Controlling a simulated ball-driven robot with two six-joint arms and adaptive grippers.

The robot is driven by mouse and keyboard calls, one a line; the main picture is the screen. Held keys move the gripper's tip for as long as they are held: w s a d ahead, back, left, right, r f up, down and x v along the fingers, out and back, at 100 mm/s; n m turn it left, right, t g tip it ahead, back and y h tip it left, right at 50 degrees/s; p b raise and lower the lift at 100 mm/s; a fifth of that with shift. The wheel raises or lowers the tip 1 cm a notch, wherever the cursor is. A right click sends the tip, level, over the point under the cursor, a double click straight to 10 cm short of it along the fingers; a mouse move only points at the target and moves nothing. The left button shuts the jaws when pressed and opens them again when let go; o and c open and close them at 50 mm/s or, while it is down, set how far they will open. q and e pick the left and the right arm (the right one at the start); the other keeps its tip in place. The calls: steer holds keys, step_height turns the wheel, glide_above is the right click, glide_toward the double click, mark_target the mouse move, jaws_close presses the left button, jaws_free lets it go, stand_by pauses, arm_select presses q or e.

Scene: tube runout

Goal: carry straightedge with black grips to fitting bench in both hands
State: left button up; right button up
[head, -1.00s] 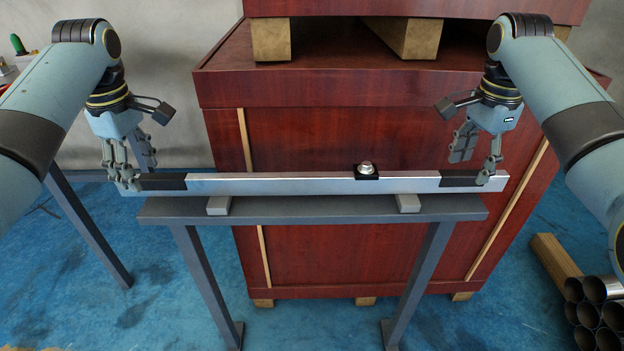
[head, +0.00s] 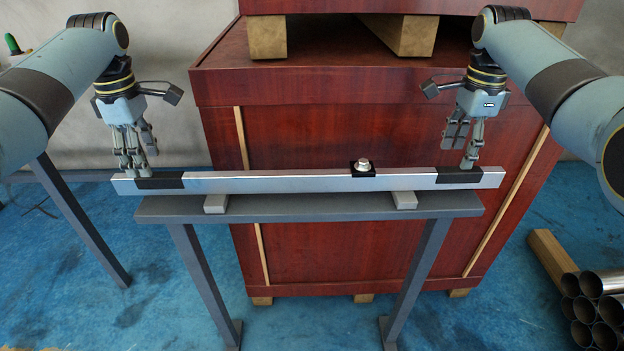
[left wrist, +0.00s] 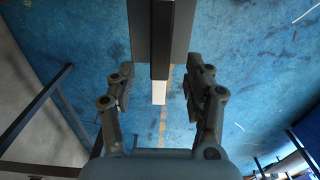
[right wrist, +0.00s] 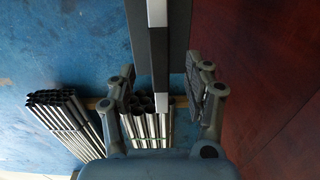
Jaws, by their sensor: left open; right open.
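The straightedge (head: 270,182) is a long silver bar with black grips near both ends. It lies level on two light pads on a narrow grey stand. My left gripper (head: 138,172) is open above the left black grip (head: 160,180); in the left wrist view the fingers (left wrist: 158,92) stand apart on either side of the bar's end. My right gripper (head: 468,160) is open at the right black grip (head: 459,174); in the right wrist view its fingers (right wrist: 166,92) stand either side of the bar. I cannot tell if any finger touches. The fitting bench is not clearly identifiable.
A small black block with a silver knob (head: 363,168) sits on the bar right of its middle. The grey stand (head: 310,207) is under the bar. A large red-brown crate (head: 350,130) stands close behind. Steel tubes (head: 592,305) lie at the lower right. Blue floor is clear at front left.

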mark_target(154, 179)
arm_select(q)
step_height(154, 179, down, 6)
arm_select(e)
step_height(154, 179, down, 6)
steer(key=shift+f, duration=0.1)
arm_select(q)
jaws_close()
arm_select(e)
jaws_close()
